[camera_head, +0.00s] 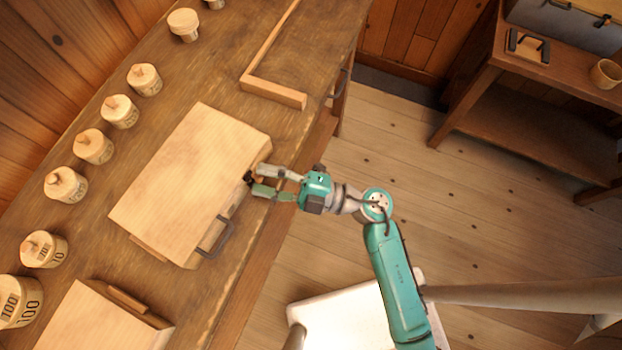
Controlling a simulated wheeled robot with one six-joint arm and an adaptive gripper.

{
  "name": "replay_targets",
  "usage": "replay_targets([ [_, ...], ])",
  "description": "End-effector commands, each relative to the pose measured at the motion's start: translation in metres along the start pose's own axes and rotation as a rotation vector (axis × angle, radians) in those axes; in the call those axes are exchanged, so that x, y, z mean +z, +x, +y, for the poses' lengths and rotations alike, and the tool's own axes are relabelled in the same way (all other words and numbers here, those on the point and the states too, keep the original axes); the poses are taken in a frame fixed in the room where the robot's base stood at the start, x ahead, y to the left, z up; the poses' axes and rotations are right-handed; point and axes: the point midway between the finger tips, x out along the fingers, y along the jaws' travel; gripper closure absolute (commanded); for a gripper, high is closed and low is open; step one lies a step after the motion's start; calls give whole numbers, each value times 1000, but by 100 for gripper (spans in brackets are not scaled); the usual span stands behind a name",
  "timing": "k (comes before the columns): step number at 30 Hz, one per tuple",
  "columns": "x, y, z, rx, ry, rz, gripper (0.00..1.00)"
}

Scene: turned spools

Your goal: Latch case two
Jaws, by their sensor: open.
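A flat, pale wooden case (185,180) lies with its lid down in the middle of the workbench. A dark metal handle (215,238) sticks out from its front side. My gripper (256,181) is at the case's front edge, near its right end, with its fingers apart around a small dark latch piece (249,177). Whether the fingers touch the latch cannot be told. Part of the latch is hidden by the fingers. A second pale case (100,325) is partly in view at the bottom left. No numbers show on either case.
Several turned wooden spools, such as one marked 10 (44,249), line the back of the workbench (240,270). An L-shaped wooden strip (273,92) lies to the case's right. A side table (490,75) with a cup (606,73) stands at the upper right, across open floor.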

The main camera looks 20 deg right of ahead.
Motion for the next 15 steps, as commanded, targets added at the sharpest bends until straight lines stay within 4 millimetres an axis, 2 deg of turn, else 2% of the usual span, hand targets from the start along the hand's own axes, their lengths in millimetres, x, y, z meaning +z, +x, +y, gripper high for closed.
replay_targets([
  [15, 0, -60, 0, 2, 1, -4, 57],
])
